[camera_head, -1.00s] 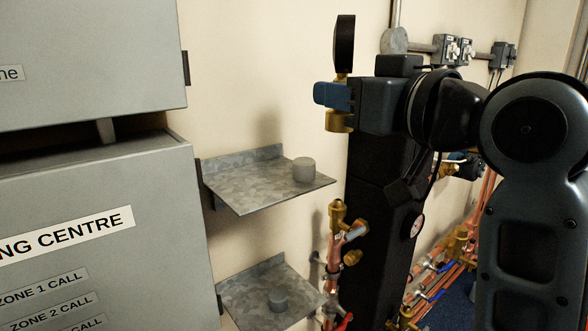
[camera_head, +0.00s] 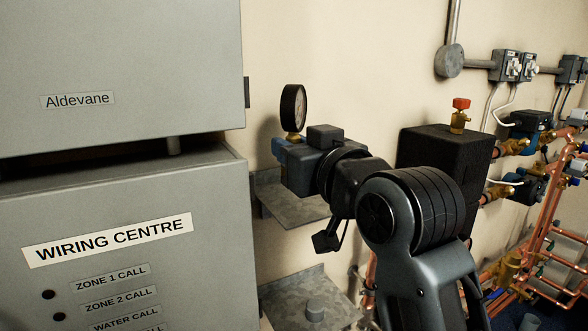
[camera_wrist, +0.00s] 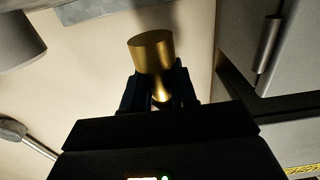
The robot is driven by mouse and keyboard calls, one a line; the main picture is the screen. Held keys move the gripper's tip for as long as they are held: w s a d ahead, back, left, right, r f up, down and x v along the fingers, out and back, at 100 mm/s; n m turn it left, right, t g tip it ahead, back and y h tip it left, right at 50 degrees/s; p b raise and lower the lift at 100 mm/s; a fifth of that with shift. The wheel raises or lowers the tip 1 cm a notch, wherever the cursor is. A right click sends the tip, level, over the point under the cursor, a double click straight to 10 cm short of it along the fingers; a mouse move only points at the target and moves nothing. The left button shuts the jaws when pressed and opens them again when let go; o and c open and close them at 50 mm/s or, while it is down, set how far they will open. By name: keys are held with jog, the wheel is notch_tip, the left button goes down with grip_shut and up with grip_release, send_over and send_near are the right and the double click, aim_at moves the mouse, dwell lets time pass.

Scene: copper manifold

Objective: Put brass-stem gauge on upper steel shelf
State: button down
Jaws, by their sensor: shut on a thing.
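The brass-stem gauge (camera_head: 293,108) has a round black dial on a brass stem. My gripper (camera_head: 284,152) is shut on its stem and holds it upright above the upper steel shelf (camera_head: 292,208). In the wrist view the brass stem end (camera_wrist: 151,52) sticks out between my fingertips (camera_wrist: 160,92). A grey metal plate edge (camera_wrist: 115,10) shows at the top of the wrist view. I see no contact between gauge and shelf.
The wiring centre cabinet (camera_head: 130,250) stands close on the left. On the right are a black box (camera_head: 440,160), a red-handled brass valve (camera_head: 460,113) and copper pipes (camera_head: 545,240).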

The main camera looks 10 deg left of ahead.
jog(key=shift+f, duration=1.8)
jog(key=shift+f, duration=0.15)
jog(key=c, duration=0.9)
grip_release()
jog(key=b+v, duration=0.1)
jog(key=v, duration=1.1)
